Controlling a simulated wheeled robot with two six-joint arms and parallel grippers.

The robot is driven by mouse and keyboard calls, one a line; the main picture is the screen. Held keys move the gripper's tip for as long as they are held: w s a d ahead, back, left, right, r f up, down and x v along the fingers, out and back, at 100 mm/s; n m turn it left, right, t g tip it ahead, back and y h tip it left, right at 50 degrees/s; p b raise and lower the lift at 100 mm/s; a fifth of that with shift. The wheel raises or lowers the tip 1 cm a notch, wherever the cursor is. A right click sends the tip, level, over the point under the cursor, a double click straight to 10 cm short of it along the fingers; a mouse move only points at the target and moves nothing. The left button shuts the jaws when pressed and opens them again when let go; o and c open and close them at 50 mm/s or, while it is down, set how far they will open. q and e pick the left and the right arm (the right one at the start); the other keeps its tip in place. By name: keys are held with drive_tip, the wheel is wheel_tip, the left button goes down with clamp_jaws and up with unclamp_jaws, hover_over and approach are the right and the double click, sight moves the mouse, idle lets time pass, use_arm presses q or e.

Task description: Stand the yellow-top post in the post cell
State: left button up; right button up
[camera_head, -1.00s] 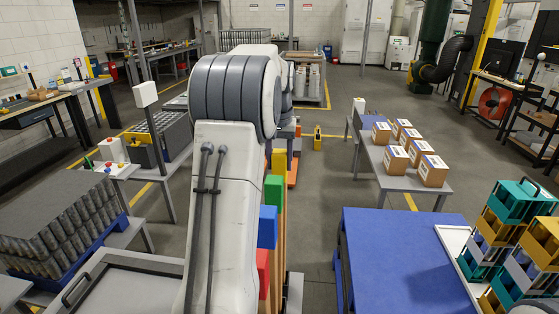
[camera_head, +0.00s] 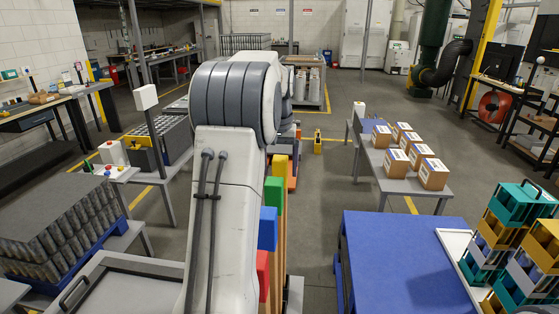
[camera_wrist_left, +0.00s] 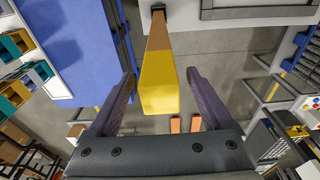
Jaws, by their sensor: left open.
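The yellow-top post (camera_wrist_left: 160,80) is a square wooden post with a yellow end, seen nearly end-on in the left wrist view. Its far end meets a small dark fitting (camera_wrist_left: 158,8). My left gripper (camera_wrist_left: 161,75) is open, with one dark finger on each side of the yellow end and a gap on both sides. In the head view, the yellow top (camera_head: 279,161) shows just right of my left arm, behind the green-top post (camera_head: 274,190). My arm hides the gripper's fingers there. I cannot make out the post cell. My right gripper is not in view.
A blue-top post (camera_head: 267,228) and a red-top post (camera_head: 262,272) stand nearer in the same row. A blue-topped table (camera_head: 400,250) is at right, beside stacked coloured crates (camera_head: 520,205). Boxes stand on a grey table (camera_head: 376,160). Floor between is clear.

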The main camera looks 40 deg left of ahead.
use_arm(q)
drive_tip(key=r, duration=0.5)
drive_tip(key=r+b, duration=0.1)
drive_tip(key=r, duration=0.2)
drive_tip(key=shift+s+d+r, duration=0.25)
drive_tip(key=shift+s+r, duration=0.1)
drive_tip(key=shift+s, duration=0.05)
drive_tip(key=shift+s+d+r, duration=0.1)
drive_tip(key=shift+r, duration=0.65)
